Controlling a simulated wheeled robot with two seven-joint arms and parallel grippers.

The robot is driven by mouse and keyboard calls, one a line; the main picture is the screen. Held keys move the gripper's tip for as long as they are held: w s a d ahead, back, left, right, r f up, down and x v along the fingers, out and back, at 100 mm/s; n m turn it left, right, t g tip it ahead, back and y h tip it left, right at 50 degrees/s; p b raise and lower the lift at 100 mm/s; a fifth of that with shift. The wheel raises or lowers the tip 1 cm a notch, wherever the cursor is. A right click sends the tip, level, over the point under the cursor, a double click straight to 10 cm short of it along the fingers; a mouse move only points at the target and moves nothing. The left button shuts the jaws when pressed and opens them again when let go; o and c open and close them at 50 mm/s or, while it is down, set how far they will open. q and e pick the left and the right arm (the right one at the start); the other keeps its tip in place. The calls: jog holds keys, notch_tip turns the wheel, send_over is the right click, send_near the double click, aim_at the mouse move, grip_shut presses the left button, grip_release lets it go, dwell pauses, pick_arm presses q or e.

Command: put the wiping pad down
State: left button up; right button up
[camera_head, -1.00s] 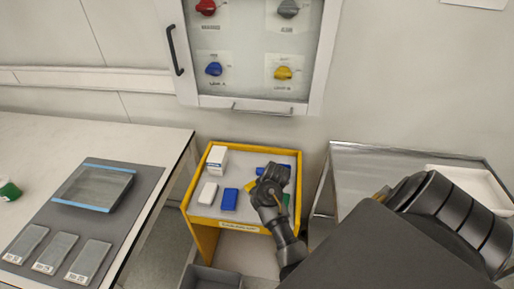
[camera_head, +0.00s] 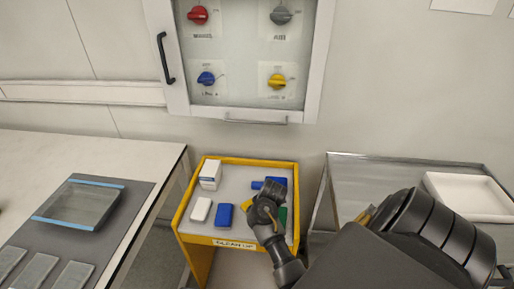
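The yellow-edged clean-up tray (camera_head: 183,222) stands between the bench and a metal table. A white pad (camera_head: 200,209) and a blue pad (camera_head: 223,215) lie side by side at its front left. My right gripper (camera_head: 266,196) is over the tray's right half, seen from behind. A yellow piece (camera_head: 247,205) shows at its left, a green piece (camera_head: 283,214) at its right, and a blue item (camera_head: 270,183) beyond it. The fingertips are hidden, so I cannot tell whether it holds a pad. My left gripper is not in view.
A white box (camera_head: 210,174) stands at the tray's back left. A glass-fronted cabinet (camera_head: 240,60) with coloured knobs hangs above. On the left bench a dark mat (camera_head: 130,212) bears a blue-edged plate (camera_head: 80,205). A white bin (camera_head: 470,195) sits on the metal table (camera_head: 375,170).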

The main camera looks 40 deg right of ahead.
jog(key=shift+a+f+b, duration=0.1)
jog(key=shift+f+b, duration=0.3)
jog(key=shift+f, duration=0.2)
jog(key=o, duration=0.9)
jog(key=shift+o, duration=0.2)
jog(key=shift+r, duration=0.2)
jog(key=shift+r+p, duration=0.4)
jog(key=shift+p, duration=0.1)
jog(key=p+v, duration=1.1)
jog(key=v, duration=0.1)
jog(key=shift+p, duration=0.4)
